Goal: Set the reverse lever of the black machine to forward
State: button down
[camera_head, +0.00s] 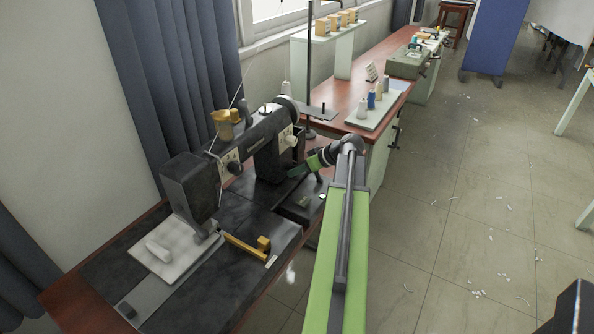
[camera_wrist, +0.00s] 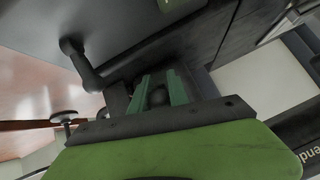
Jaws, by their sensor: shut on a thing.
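The black machine (camera_head: 188,187) is a sewing machine on the near table. Its pillar (camera_head: 268,160) stands at the right end, with a pale dial (camera_head: 286,138) on it. My gripper (camera_head: 298,171) reaches in from the right, low beside the pillar. In the wrist view my gripper (camera_wrist: 158,86) has its two green fingers around a small dark round knob (camera_wrist: 158,97), and it is shut on it. The knob appears to be the end of the reverse lever. The rest of the lever is hidden, so I cannot tell its setting.
A yellow-brown bar with a block (camera_head: 262,243) lies across the machine bed. Behind, a red-brown bench (camera_head: 345,95) carries thread spools (camera_head: 371,99). The tiled floor (camera_head: 480,200) at right is mostly open, with scattered scraps.

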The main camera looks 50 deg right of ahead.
jog(key=shift+w+a, duration=0.1)
jog(key=c, duration=1.3)
grip_release()
jog(key=shift+o, duration=0.2)
jog(key=p+v, duration=1.1)
jog(key=v, duration=0.6)
jog(key=shift+s, duration=0.25)
jog(key=shift+r, duration=0.1)
